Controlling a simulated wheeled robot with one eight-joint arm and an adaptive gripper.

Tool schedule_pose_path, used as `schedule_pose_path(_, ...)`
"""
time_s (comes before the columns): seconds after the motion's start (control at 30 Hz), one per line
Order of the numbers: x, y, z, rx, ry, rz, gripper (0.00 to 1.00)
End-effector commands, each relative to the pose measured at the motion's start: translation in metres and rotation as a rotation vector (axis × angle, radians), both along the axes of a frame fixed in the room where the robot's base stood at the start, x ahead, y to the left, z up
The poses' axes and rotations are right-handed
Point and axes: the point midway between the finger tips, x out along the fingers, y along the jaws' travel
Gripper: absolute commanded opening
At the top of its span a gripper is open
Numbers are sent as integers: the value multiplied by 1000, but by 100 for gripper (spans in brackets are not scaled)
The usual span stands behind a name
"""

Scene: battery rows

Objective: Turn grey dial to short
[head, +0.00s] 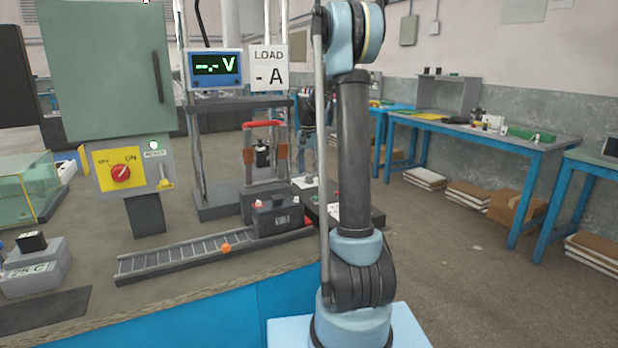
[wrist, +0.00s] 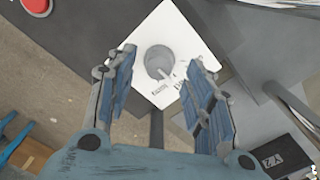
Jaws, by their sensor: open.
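The grey dial (wrist: 159,61) sits on a white plate (wrist: 145,38) in the wrist view. It is a round knob with a pale pointer toward the lower right of the picture. Small dark lettering lies along the plate's lower edge; it is too blurred to read surely. My gripper (wrist: 161,66) is open, its two blue-grey fingers on either side of the dial in the picture, with a gap on both sides. How far the fingertips are above the plate I cannot tell.
In the head view, a battery (head: 278,217) stands on a rail (head: 185,258), near a yellow panel with a red knob (head: 121,173).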

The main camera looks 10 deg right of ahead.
Motion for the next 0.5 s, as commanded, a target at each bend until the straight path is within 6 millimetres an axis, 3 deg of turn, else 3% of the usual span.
schedule_pose_path(0.2, 0, 0, -23, 0, 0, 0, 48)
schedule_pose_path(0.5, 0, 0, -29, 0, 0, 0, 48)
